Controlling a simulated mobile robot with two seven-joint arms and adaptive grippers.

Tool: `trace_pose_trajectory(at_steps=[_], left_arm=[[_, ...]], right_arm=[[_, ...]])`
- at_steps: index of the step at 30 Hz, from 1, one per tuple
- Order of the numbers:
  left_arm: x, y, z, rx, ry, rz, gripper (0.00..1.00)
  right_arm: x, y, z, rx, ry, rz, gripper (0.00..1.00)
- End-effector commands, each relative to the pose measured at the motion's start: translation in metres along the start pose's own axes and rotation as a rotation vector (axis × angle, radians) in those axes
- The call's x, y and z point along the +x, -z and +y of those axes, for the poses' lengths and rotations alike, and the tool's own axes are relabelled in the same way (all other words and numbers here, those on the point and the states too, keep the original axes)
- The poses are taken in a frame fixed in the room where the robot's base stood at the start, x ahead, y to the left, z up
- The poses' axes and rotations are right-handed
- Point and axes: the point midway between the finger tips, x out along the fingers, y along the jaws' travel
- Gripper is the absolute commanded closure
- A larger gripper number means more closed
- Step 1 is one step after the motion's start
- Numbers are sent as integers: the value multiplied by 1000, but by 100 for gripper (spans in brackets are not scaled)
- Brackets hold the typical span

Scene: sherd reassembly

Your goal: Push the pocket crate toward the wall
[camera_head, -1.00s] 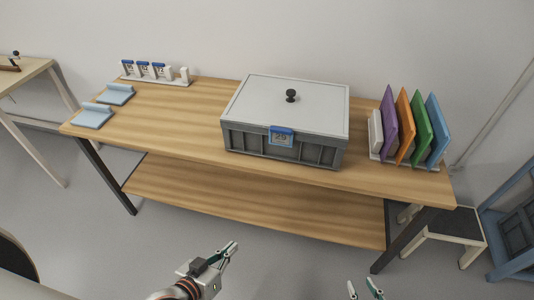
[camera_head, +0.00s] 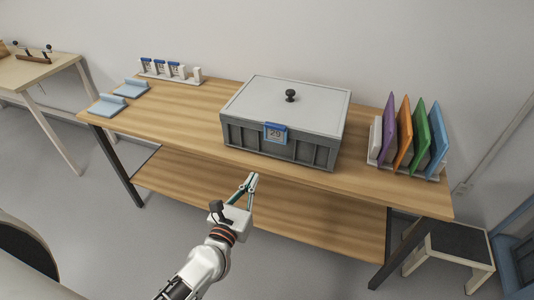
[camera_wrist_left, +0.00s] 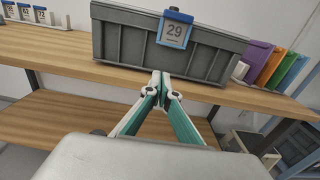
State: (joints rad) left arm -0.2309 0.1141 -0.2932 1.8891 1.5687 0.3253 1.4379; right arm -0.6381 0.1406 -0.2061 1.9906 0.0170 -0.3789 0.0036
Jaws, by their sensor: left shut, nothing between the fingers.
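The pocket crate (camera_head: 250,136) is a grey box with a pale lid, a black knob on top and a blue-framed tag reading 29 on its front. It stands on the wooden table (camera_head: 190,120), its front close to the table's near edge. My left gripper (camera_head: 253,176) is shut and empty, in front of the table edge and apart from the crate. In the left wrist view the closed fingertips (camera_wrist_left: 160,76) point at the crate front (camera_wrist_left: 125,42), just below the tag (camera_wrist_left: 174,30). The wall (camera_head: 300,40) is behind the table. My right gripper is out of view.
A rack with purple, orange, green and blue panels (camera_head: 425,135) stands right of the crate. Numbered tags on a white strip (camera_head: 170,75) stand at the back left, with two light-blue holders (camera_head: 108,105) nearby. A stool (camera_head: 455,245) is at the lower right.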

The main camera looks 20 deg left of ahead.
Motion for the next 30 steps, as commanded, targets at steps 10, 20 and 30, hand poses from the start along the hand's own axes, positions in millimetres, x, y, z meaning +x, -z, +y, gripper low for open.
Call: trace_pose_trajectory(at_steps=[10,20,30], left_arm=[[68,-3,0,4,1,-3,100],[116,0,-1,6,2,-1,100],[125,0,-1,6,2,-1,100]], right_arm=[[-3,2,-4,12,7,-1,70],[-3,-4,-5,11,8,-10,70],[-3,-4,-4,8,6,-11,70]])
